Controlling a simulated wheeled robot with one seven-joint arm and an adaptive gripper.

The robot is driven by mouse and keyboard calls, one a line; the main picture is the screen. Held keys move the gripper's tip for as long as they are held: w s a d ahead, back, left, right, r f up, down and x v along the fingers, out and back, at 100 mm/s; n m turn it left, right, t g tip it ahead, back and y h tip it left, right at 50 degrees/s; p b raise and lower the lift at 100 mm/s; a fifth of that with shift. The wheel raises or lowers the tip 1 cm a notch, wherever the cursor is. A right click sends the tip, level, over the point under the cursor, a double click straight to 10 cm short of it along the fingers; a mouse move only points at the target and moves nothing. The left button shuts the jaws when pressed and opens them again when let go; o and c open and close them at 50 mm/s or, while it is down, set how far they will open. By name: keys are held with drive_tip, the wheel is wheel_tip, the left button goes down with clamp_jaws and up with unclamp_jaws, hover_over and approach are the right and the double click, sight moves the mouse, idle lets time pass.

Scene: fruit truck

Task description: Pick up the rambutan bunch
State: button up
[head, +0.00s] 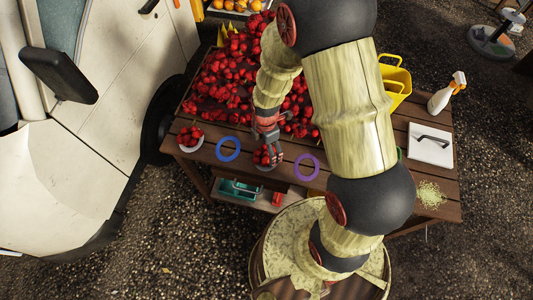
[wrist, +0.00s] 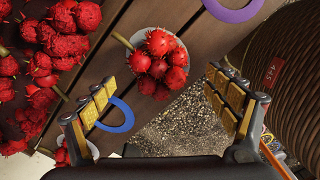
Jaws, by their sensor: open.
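A red rambutan bunch (wrist: 160,60) with a pale stem sits on a small white dish (wrist: 178,39) near the table's front edge. It also shows in the head view (head: 262,158), partly covered by my gripper. My gripper (wrist: 160,105) is open and empty, its yellow-padded fingers spread wide. In the wrist view the bunch lies beyond the gap between the fingertips, not touching them. In the head view my gripper (head: 267,140) is above and beside the bunch. Another bunch (head: 190,134) sits in a white bowl (head: 188,148) to the left.
A large pile of rambutans (head: 225,75) covers the back left of the wooden table (head: 440,182). A blue ring (head: 228,140) and a purple ring (head: 315,167) lie on either side of the bunch. A yellow container (head: 398,78), spray bottle (head: 446,95) and white board (head: 425,150) stand right.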

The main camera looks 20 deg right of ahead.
sight(267, 152)
drive_tip(key=shift+w+d+f+b, duration=0.1)
drive_tip(key=shift+d+f+b, duration=0.05)
drive_tip(key=shift+f, duration=1.05)
drive_tip(key=shift+w+d+f+b, duration=0.1)
drive_tip(key=shift+f+b, duration=0.05)
drive_tip(key=shift+f, duration=1)
drive_tip(key=shift+c, duration=0.3)
drive_tip(key=c, duration=0.9)
